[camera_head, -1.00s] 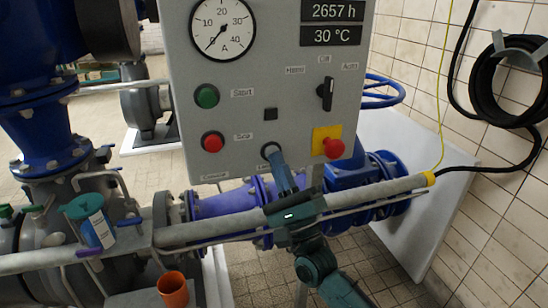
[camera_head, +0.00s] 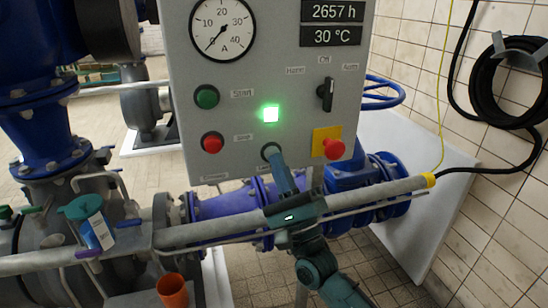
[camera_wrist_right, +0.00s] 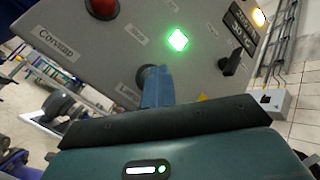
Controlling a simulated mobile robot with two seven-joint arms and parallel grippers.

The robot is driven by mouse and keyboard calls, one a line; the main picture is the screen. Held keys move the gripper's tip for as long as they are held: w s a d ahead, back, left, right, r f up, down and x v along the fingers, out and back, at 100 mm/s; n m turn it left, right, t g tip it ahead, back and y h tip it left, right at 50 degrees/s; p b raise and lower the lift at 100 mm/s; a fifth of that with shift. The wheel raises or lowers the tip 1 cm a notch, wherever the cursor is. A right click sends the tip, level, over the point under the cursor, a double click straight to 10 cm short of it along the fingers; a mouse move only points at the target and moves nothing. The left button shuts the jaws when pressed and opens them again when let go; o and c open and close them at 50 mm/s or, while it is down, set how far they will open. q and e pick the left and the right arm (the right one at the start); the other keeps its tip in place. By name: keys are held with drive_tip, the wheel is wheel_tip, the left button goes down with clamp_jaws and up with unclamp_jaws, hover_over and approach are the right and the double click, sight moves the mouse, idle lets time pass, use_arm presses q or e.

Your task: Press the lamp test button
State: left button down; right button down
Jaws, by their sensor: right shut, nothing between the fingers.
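The grey control panel (camera_head: 240,120) stands in front of me. At its lower edge is a dark round button (camera_head: 270,150) with a label that is mostly hidden, starting "La" in the right wrist view. My right gripper (camera_head: 276,158) is shut and empty, its fingertips against the front of this button, covering much of it. The button rim also shows behind the fingers in the right wrist view (camera_wrist_right: 146,70). My left gripper is not in view.
A green button (camera_head: 207,97) and a red button (camera_head: 213,142) sit left on the panel. A red mushroom button (camera_head: 334,149) on a yellow plate is close right of my gripper. A black selector switch (camera_head: 326,94) is above it.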

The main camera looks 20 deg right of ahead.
use_arm(q)
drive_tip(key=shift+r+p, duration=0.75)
drive_tip(key=shift+p, duration=0.05)
use_arm(e)
drive_tip(key=s, duration=0.6)
drive_tip(key=shift+d, duration=0.1)
drive_tip(key=s+a+f+n+g+p, duration=0.1)
drive_tip(key=s+f+n+g, duration=0.2)
drive_tip(key=f+n+g, duration=0.35)
drive_tip(key=s+a+f+n+g, duration=0.2)
drive_tip(key=f+n+g, duration=0.1)
drive_tip(key=f+n, duration=0.65)
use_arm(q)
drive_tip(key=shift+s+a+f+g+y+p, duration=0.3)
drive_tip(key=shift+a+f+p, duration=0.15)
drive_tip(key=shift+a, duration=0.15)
use_arm(e)
drive_tip(key=s+d+f+n+g+h, duration=0.2)
drive_tip(key=s+f+n+g, duration=0.4)
drive_tip(key=f, duration=0.8)
drive_tip(key=s+n+h, duration=0.1)
drive_tip(key=s+n, duration=0.1)
drive_tip(key=s, duration=0.2)
drive_tip(key=shift+s+d, duration=0.15)
drive_tip(key=shift+d, duration=0.25)
